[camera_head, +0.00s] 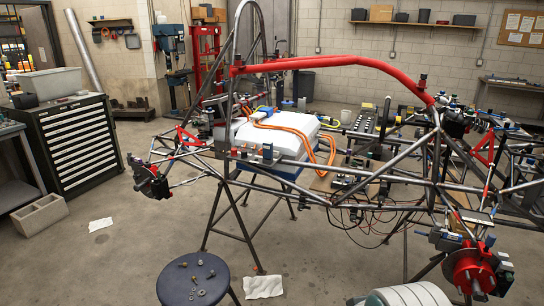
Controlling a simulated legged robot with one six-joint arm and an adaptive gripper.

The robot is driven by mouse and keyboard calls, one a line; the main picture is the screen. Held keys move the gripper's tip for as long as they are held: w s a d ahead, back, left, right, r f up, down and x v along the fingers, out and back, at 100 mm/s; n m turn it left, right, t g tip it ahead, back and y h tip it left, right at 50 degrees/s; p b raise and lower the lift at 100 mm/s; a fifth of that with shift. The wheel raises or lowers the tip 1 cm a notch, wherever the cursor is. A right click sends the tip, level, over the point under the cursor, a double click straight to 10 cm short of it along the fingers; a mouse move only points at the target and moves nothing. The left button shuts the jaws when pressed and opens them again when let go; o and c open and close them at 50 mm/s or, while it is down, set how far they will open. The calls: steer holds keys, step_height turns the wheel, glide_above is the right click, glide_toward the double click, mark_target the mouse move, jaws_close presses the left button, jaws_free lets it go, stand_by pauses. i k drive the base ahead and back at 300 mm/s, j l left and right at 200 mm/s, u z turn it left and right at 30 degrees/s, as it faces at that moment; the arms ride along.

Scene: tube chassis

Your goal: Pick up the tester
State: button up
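I cannot single out a tester with certainty. Many small parts and devices crowd the tube chassis (330,188), too small to tell apart. A small grey-blue block (267,152) sits on its near left rail, and a pale yellowish piece (478,214) lies at its right end. A white case-like block (300,130) rests in the middle of the frame with orange cables (318,140) over it. My gripper is not in view.
A round dark blue stool (190,287) with several small metal parts stands in front. White cloths (263,287) lie on the floor. A black drawer cabinet (75,150) and concrete block (40,215) are at left. The floor at front left is mostly clear.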

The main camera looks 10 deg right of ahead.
mark_target(267, 147)
steer(key=i+l+u, duration=0.3)
steer(key=i+l, duration=0.35)
steer(key=i, duration=0.3)
steer(key=i+l+u, duration=0.25)
steer(key=i+l, duration=0.55)
steer(key=i+l+u, duration=0.3)
steer(key=i+l, duration=0.55)
steer(key=l, duration=0.2)
